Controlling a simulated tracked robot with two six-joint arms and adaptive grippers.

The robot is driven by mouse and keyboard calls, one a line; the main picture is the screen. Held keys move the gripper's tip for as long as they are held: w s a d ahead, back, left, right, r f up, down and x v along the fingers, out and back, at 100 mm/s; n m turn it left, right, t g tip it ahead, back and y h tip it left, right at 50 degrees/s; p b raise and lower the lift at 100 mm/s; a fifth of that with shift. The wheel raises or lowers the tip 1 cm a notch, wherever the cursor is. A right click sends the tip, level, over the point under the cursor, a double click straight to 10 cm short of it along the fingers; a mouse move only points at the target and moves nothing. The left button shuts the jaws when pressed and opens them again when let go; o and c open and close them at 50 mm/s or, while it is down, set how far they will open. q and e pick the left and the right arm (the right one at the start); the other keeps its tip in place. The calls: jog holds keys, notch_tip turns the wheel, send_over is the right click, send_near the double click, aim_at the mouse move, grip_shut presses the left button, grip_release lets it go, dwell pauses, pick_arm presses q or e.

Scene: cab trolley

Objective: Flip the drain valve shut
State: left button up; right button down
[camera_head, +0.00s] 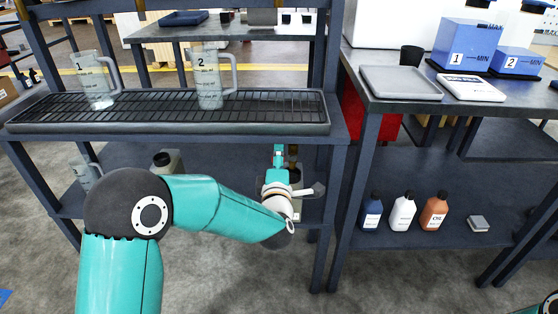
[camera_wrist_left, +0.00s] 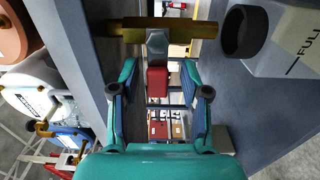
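The drain valve (camera_wrist_left: 175,28) shows in the left wrist view as a brass body across the top, with a grey lever stem and a red handle (camera_wrist_left: 157,80) pointing down the picture. My left gripper (camera_wrist_left: 160,98) is open, one finger on each side of the red handle, with a visible gap on both sides. In the head view my left gripper (camera_head: 279,156) is at the right front of the trolley, just below the black grated drain tray (camera_head: 170,128). The valve is mostly hidden there behind the gripper. My right gripper is out of view.
Two measuring jugs, jug 1 (camera_head: 97,85) and jug 2 (camera_head: 209,80), stand on the grate. A canister with a black neck (camera_wrist_left: 245,32) is close beside the valve. A trolley leg is near the gripper's right. Bottles (camera_head: 403,212) stand on the right bench's lower shelf.

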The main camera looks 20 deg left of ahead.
pick_arm(q)
jog(key=shift+r, duration=0.1)
jog(key=v, duration=1.2)
jog(key=shift+a, duration=0.1)
